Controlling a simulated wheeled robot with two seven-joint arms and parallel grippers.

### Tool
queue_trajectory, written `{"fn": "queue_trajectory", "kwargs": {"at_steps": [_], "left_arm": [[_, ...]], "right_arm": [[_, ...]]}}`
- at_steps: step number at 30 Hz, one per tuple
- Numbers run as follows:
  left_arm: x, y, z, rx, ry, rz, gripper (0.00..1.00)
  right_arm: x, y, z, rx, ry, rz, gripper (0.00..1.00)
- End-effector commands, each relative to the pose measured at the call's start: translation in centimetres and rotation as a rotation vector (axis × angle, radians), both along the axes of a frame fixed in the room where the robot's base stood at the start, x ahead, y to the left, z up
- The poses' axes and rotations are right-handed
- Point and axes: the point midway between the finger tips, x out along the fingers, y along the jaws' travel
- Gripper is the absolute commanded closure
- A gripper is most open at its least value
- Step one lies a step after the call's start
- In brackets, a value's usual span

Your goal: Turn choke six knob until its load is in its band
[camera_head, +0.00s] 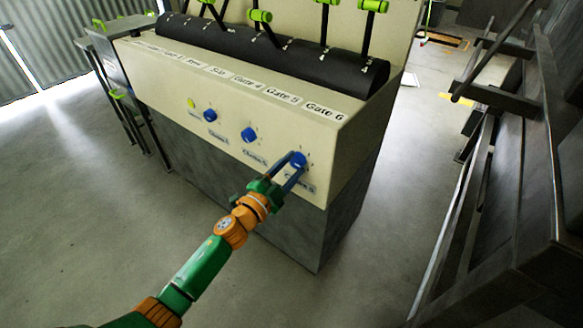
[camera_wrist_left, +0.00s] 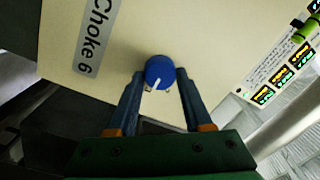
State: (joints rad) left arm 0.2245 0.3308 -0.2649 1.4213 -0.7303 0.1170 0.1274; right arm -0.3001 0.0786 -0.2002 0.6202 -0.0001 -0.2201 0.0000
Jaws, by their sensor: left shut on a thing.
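The choke six knob (camera_head: 298,159) is the rightmost blue knob on the cream front panel of the console. In the left wrist view the knob (camera_wrist_left: 159,72) is round and blue with a white pointer line aimed down and slightly left. The label "Choke 6" (camera_wrist_left: 94,37) stands to its left. My left gripper (camera_head: 294,168) is shut on the knob, with one finger on each side of it. The scale marks around the knob are mostly hidden. My right gripper is not in view.
Two more blue knobs, (camera_head: 249,134) and (camera_head: 210,115), sit to the left on the panel. Green-topped gate levers (camera_head: 260,16) rise from the black drum above. Lit green and orange displays (camera_wrist_left: 283,75) show at the right of the left wrist view. Dark metal framing (camera_head: 500,170) stands at right.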

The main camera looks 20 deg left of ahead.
Motion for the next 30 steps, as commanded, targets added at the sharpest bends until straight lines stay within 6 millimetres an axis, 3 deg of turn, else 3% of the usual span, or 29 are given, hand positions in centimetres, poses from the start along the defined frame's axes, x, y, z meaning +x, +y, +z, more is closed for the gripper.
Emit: {"fn": "queue_trajectory", "kwargs": {"at_steps": [11, 12, 15, 24, 30], "left_arm": [[0.0, 0.0, -0.1, 0.004, 0.0, -0.001, 1.0], [0.0, 0.0, -0.1, 0.004, 0.0, -0.001, 0.45], [0.0, 0.0, -0.1, 0.004, 0.0, 0.0, 0.2], [-0.2, 0.0, -0.1, 0.004, 0.0, 0.0, 0.2], [-3.2, 1.0, -0.3, 0.003, 0.003, 0.0, 0.2]], "right_arm": [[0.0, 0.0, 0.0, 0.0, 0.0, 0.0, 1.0], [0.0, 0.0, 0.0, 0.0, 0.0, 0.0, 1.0], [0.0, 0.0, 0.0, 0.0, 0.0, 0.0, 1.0], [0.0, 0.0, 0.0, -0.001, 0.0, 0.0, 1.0], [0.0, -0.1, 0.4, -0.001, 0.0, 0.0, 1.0]]}}
